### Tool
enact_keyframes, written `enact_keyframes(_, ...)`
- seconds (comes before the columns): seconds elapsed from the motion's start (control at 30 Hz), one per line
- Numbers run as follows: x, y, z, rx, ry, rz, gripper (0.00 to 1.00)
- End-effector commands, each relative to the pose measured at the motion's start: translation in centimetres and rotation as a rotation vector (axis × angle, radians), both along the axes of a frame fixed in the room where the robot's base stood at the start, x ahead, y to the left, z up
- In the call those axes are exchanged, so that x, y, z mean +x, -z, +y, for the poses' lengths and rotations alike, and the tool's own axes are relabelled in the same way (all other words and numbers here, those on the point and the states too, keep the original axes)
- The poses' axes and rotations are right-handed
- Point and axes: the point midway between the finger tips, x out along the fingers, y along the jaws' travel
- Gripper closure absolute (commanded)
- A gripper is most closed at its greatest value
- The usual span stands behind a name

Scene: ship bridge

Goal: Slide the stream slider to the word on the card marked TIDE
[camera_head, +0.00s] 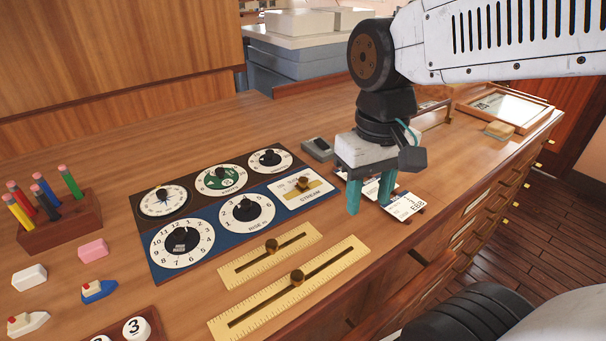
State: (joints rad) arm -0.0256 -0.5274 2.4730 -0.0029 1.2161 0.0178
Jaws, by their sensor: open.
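The stream slider (303,183) has a brass knob on a short brass track. It sits on a white plate (314,200) labelled STREAM, at the right end of the blue dial panel (216,242). My gripper (368,206) has teal fingers and is open, pointing down to the right of that plate. Printed cards lie around and behind the fingers. The front card (404,207) shows a word that looks like EBB, turned in the picture. Another card (370,189) is partly hidden by the fingers. I cannot make out the word TIDE on any card.
Two brass rulers with knobs, a shorter one (268,258) and a longer one (290,291), lie before the panel. A small grey device (317,149) is behind the slider. A pencil block (60,222) and small boats stand at left. The desk's front edge lies right.

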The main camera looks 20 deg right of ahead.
Motion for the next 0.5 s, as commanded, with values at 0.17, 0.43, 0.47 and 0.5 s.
enact_keyframes(0.17,6.8,0.7,0.9,-0.006,0.063,0.058,0.57)
enact_keyframes(0.43,16.6,2.3,2.2,-0.014,0.229,0.055,0.57)
enact_keyframes(0.47,17.5,2.3,2.3,-0.013,0.250,0.046,0.57)
enact_keyframes(0.5,18.7,2.2,2.4,-0.011,0.283,0.030,0.57)
